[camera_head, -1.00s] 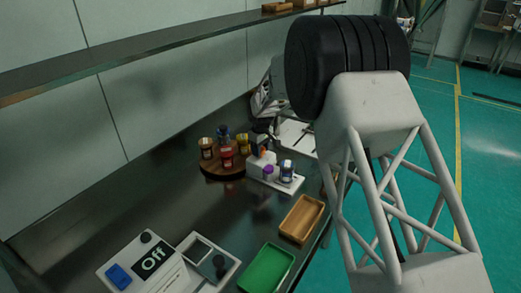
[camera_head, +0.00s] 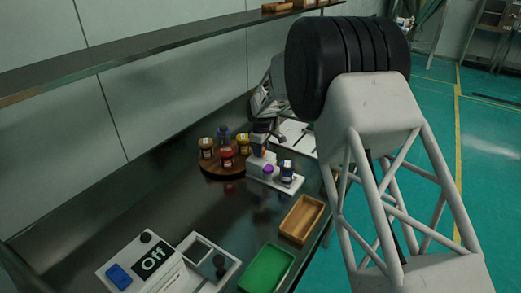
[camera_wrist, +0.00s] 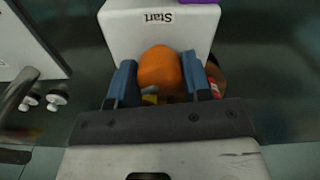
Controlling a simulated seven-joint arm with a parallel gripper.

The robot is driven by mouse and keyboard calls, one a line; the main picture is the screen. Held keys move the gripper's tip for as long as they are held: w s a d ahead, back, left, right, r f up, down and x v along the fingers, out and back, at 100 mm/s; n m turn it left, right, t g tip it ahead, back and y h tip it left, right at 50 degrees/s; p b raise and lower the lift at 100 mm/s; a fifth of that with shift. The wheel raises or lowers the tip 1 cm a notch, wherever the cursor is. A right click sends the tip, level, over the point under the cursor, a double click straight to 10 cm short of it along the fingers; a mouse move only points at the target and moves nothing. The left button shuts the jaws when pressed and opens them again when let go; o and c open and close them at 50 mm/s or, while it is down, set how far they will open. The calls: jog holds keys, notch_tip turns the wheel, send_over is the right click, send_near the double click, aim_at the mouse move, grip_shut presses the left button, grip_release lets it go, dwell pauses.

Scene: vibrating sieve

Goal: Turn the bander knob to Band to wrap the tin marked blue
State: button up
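A white bander (camera_head: 262,162) stands on the dark bench; its box shows an upside-down "Start" in the wrist view (camera_wrist: 152,32). An orange rounded knob (camera_wrist: 159,68) sits at the box's edge. My gripper (camera_wrist: 160,72) has its blue fingers on either side of this knob, with no clear gap. My gripper is small and dark in the head view (camera_head: 262,142). A dark blue tin (camera_head: 287,170) stands on the bander's white base, beside a purple part (camera_head: 267,170). No "Band" mark is readable.
A round wooden stand (camera_head: 222,168) holds several tins, including a yellow-marked one (camera_head: 243,145) and a red one (camera_head: 227,157). A wooden tray (camera_head: 316,222), a green tray (camera_head: 267,250) and a white device reading "Off" (camera_head: 152,259) are nearer.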

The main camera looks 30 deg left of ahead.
jog(key=o, duration=0.4)
jog(key=shift+o, duration=0.2)
jog(key=shift+r, duration=0.1)
jog(key=shift+r, duration=3.85)
